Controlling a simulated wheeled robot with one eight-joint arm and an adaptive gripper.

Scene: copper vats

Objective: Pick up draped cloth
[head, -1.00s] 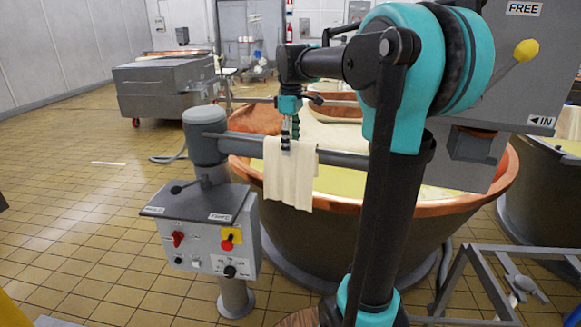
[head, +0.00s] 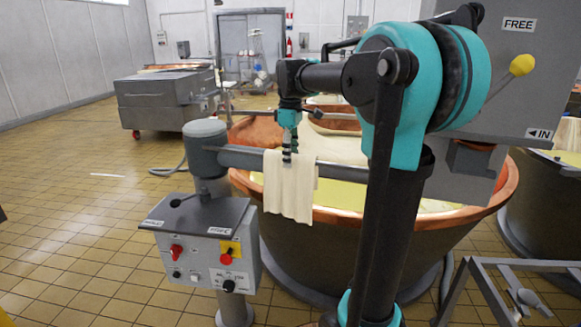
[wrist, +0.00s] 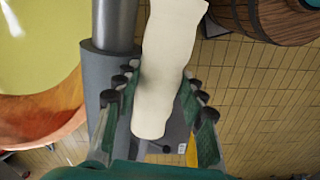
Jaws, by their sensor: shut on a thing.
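The draped cloth (head: 289,195) is cream-coloured and hangs over the grey horizontal bar (head: 242,157) in front of the copper vat. It also shows in the wrist view (wrist: 168,60) as a pale strip running between my fingers. My gripper (head: 287,162) points down at the top of the cloth, over the bar, and is shut on the cloth. In the wrist view my gripper (wrist: 160,115) has a finger on each side of the cloth. The cloth still lies against the bar in the head view.
The copper vat (head: 480,208) with yellowish liquid stands behind the bar. A grey control box (head: 205,245) with knobs stands at the front left. A metal frame (head: 510,285) is at the lower right. A steel cart (head: 160,98) stands far left.

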